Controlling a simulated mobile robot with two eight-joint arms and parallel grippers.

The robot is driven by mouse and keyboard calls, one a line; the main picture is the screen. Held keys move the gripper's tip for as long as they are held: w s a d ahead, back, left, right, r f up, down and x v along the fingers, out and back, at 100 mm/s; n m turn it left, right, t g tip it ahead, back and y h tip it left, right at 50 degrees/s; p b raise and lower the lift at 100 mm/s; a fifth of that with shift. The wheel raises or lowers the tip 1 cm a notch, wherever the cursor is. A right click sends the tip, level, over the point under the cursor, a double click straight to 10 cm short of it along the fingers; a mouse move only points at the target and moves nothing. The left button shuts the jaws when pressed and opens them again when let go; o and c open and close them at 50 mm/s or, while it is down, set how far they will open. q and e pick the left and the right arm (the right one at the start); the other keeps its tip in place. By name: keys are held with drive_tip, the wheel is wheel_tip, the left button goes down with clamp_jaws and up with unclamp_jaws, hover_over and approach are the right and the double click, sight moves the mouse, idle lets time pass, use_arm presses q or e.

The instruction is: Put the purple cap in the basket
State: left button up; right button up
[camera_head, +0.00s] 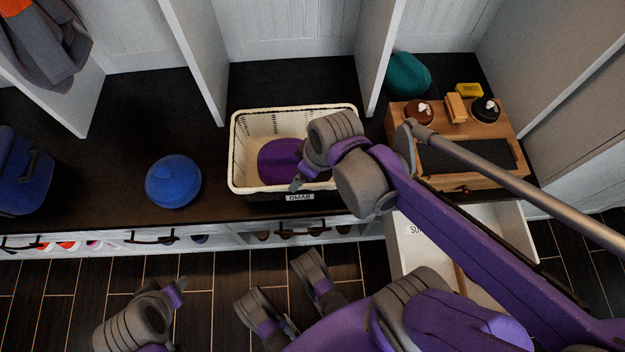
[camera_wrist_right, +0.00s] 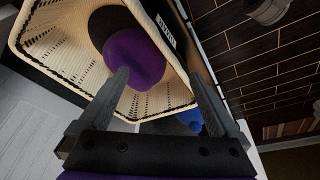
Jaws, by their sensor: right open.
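The purple cap (camera_head: 281,158) lies inside the cream basket (camera_head: 242,125), which stands on the dark bench with a name label on its front. My right gripper (camera_head: 298,182) is over the basket's front right part, beside the cap. In the right wrist view the cap (camera_wrist_right: 136,60) is inside the basket (camera_wrist_right: 60,68). The open fingers of the right gripper (camera_wrist_right: 158,78) point toward it. One fingertip overlaps the cap's edge in that view; I cannot tell whether it touches. My left gripper (camera_head: 176,289) is low at the left, over the floor, its fingers unclear.
A blue cap (camera_head: 173,181) lies left of the basket, and a blue bag (camera_head: 22,172) is farther left. A teal cap (camera_head: 408,73) and a wooden box (camera_head: 497,178) are at the right. An open drawer (camera_head: 415,245) juts out below. White dividers (camera_head: 197,62) separate the cubbies.

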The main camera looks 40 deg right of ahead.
drive_tip(key=s+m, duration=0.1)
drive_tip(key=s+a+m+t, duration=0.1)
drive_tip(key=s, duration=0.1)
drive_tip(key=s+f+m+h, duration=0.1)
drive_tip(key=s+m, duration=0.1)
drive_tip(key=shift+s+a, duration=0.1)
drive_tip(key=shift+a, duration=0.2)
drive_tip(key=shift+c, duration=0.3)
